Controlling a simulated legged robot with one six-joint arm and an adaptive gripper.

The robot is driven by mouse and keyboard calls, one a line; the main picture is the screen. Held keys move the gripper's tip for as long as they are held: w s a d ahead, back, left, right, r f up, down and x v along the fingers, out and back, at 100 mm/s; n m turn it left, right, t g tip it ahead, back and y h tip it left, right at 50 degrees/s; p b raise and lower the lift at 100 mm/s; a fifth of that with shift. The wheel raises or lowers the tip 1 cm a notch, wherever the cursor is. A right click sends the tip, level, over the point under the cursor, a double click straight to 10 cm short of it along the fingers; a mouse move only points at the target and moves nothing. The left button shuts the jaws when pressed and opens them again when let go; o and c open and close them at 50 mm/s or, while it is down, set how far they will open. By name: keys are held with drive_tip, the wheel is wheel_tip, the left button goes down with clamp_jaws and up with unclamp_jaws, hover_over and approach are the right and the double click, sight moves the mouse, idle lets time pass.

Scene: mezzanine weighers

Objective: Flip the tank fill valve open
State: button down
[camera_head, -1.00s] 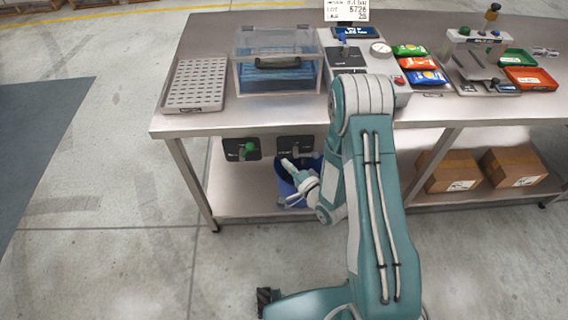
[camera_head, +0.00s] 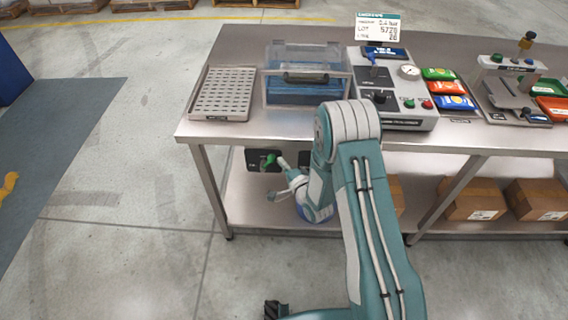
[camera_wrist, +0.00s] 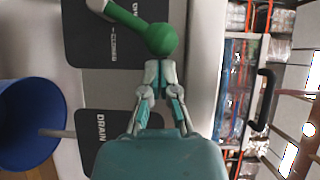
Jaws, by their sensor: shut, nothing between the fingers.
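The valve lever with a green ball knob (camera_wrist: 160,40) is mounted on a dark plate (camera_wrist: 88,50) that reads "CLOSED"; its other lettering is cut off. Its arm slants from upper left down to the knob in the wrist view. In the head view the green lever (camera_head: 268,161) is under the table's front edge at left. My gripper (camera_wrist: 158,72) is shut and empty, its fingertips right at the knob's lower side; I cannot tell whether they touch. In the head view my gripper (camera_head: 284,164) is just right of the lever.
A second dark plate marked "DRAIN" (camera_wrist: 105,135) sits beside the first, near a blue bucket (camera_wrist: 30,122). A clear lidded box with blue contents (camera_head: 303,88) stands on the steel table above, beside a perforated tray (camera_head: 222,95). Cardboard boxes (camera_head: 475,203) lie on the lower shelf.

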sight(269, 156)
drive_tip(key=shift+a+r+n, duration=0.15)
drive_tip(key=shift+r+n, duration=0.1)
drive_tip(key=shift+n, duration=0.05)
drive_tip(key=shift+a+r+g, duration=0.1)
drive_tip(key=shift+a+g, duration=0.05)
drive_tip(key=shift+g, duration=0.25)
drive_tip(key=shift+a+r+n+h, duration=0.35)
drive_tip(key=shift+n+h, duration=0.15)
drive_tip(key=shift+n, duration=0.1)
drive_tip(key=shift+a+r+n+g+h, duration=0.5)
drive_tip(key=shift+a+n+h, duration=0.1)
drive_tip(key=shift+a+n, duration=0.25)
drive_tip(key=shift+a+r, duration=0.15)
drive_tip(key=shift+a, duration=0.35)
drive_tip(key=shift+w+r, duration=0.1)
drive_tip(key=shift+r, duration=0.05)
